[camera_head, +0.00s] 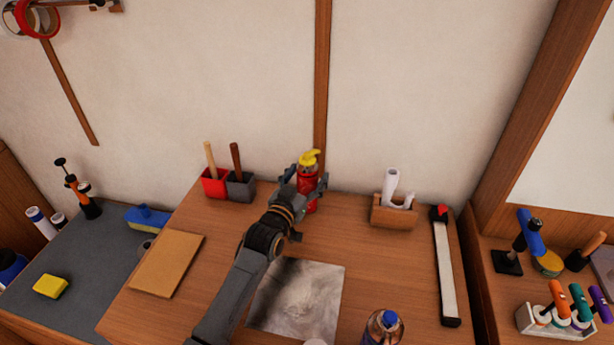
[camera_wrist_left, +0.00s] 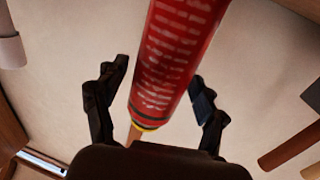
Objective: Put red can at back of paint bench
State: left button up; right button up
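The red can (camera_head: 308,184) with a yellow top is upright at the back of the wooden paint bench (camera_head: 375,262), close to the wall. Its base seems to be at the bench top, but contact cannot be seen clearly. My left gripper (camera_head: 305,180) reaches over the bench with a finger on each side of the can. In the left wrist view, the red can (camera_wrist_left: 177,55) lies between the spread fingers of the left gripper (camera_wrist_left: 160,92), with a visible gap at the left finger. My right gripper is not in view.
Left of the can stand a red and grey holder (camera_head: 228,186) with wooden handles. Right of it is a wooden box (camera_head: 393,216) with white rolls.

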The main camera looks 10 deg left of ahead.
pick_arm(q)
jog(key=shift+r, duration=0.15)
jog(key=shift+s, duration=0.2)
jog(key=s+a+b, duration=0.1)
jog(key=s+a, duration=0.1)
jog(key=s, duration=0.9)
jog(key=shift+s+a, duration=0.2)
